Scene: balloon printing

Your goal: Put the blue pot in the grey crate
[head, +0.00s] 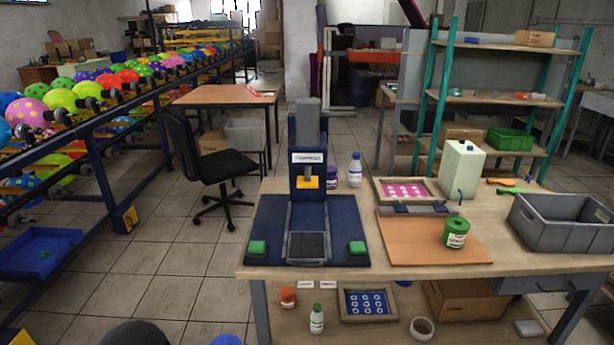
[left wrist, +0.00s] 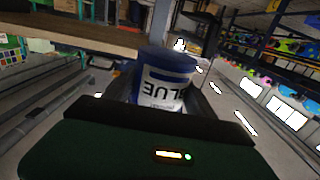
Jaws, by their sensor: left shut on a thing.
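The blue pot (left wrist: 165,80) has a dark blue lid and a white label reading "BLUE". In the left wrist view it stands between the fingers of my left gripper (left wrist: 168,102), which is shut on it. In the head view only a blue round top, apparently the pot's lid (head: 227,340), shows at the bottom edge, in front of the table and left of its middle. The grey crate (head: 562,238) stands on the right end of the table, far to the right of the pot, and looks empty. My right gripper is not in view.
A blue printing press (head: 307,150) stands on the table (head: 400,271). A green pot (head: 456,233) sits on an orange board (head: 400,240), left of the crate. A white canister (head: 461,170) and a pink-patterned frame (head: 405,190) stand behind. The lower shelf holds several small items.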

